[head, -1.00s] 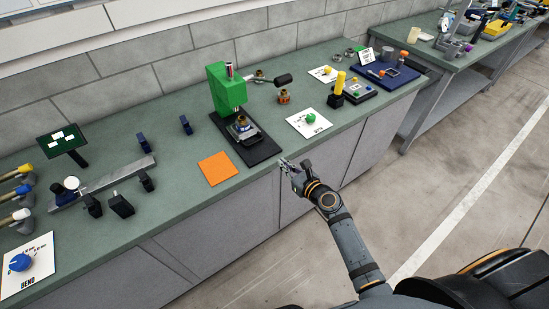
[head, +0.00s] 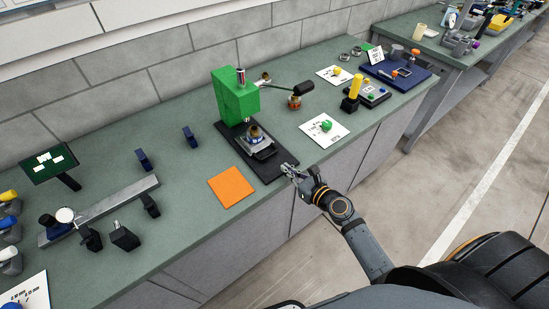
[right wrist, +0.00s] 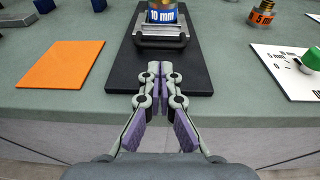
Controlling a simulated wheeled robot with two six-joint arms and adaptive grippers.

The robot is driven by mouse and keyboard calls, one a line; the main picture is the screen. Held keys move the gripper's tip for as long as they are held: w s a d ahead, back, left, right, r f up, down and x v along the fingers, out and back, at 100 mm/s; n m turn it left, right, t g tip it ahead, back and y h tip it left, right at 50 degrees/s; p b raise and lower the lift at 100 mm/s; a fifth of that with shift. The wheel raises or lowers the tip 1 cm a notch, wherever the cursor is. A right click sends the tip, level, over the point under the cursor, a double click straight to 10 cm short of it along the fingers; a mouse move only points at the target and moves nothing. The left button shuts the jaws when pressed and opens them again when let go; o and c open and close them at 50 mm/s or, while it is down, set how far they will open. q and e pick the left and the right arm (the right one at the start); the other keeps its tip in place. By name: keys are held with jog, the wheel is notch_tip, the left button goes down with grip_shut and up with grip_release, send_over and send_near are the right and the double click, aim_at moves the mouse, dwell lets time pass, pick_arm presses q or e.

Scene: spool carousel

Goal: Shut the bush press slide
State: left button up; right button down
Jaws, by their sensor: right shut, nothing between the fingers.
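The bush press is a green block frame (head: 237,97) on a black base plate (head: 272,170); the plate also shows in the right wrist view (right wrist: 122,74). Its slide (head: 262,150) sits pulled out toward the front of the plate, with a dark handle bar facing me. The slide (right wrist: 161,41) carries a brass bush with a blue "10 mm" band (right wrist: 166,13). My right gripper (head: 288,170) is shut and empty at the plate's front edge. In the right wrist view its fingertips (right wrist: 160,68) point at the slide's handle, apart from it. My left gripper is not in view.
An orange square (head: 231,187) lies left of the plate. A white card with a green knob (head: 325,127) lies to the right. A press lever with a black grip (head: 302,88) reaches out rightward. A "5 mm" bush (right wrist: 262,14) stands on the right.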

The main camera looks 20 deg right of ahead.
aim_at(270, 156)
jog(key=x, duration=0.5)
jog(key=shift+x, duration=1.05)
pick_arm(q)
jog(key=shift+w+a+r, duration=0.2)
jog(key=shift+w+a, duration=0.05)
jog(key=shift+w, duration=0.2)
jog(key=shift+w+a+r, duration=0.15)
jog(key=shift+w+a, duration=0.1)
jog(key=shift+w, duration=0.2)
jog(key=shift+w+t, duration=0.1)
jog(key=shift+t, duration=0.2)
